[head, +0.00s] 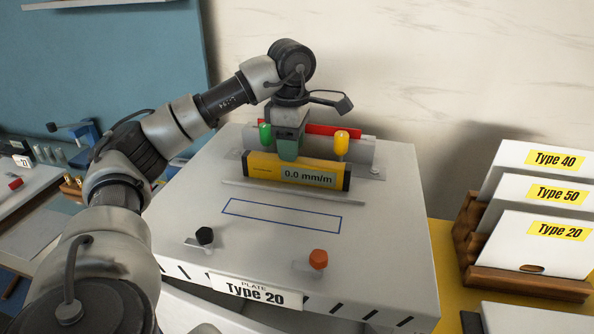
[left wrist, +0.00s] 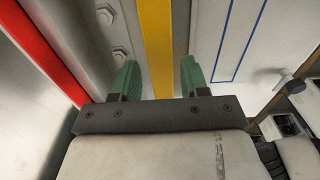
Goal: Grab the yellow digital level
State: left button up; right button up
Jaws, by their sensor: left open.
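The yellow digital level (head: 262,168) has black ends and a display reading 0.0 mm/m. It stands at the back of the white plate, in front of a grey block. My left gripper (head: 288,153) points down over the level's middle, and one green finger overlaps its upper edge. In the left wrist view the level's yellow top (left wrist: 157,40) runs between the two open green fingers (left wrist: 158,78), with a gap on each side. I cannot tell how far down the fingers reach beside it. My right gripper is out of view.
The plate (head: 390,240), labelled Type 20, carries a blue outlined rectangle (head: 282,215) and black (head: 204,236) and orange (head: 318,259) knobs. Green (head: 265,134) and yellow (head: 341,143) knobs and a red bar (head: 335,129) are near the level. A wooden card rack (head: 525,284) stands right.

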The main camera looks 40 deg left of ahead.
aim_at(292, 170)
pick_arm(q)
jog(key=shift+w+f, duration=0.15)
jog(key=shift+f, duration=0.5)
notch_tip(292, 170, down, 4)
jog(key=shift+f+p, duration=0.2)
jog(key=shift+p, duration=1.05)
jog(key=shift+f, duration=0.3)
grip_shut()
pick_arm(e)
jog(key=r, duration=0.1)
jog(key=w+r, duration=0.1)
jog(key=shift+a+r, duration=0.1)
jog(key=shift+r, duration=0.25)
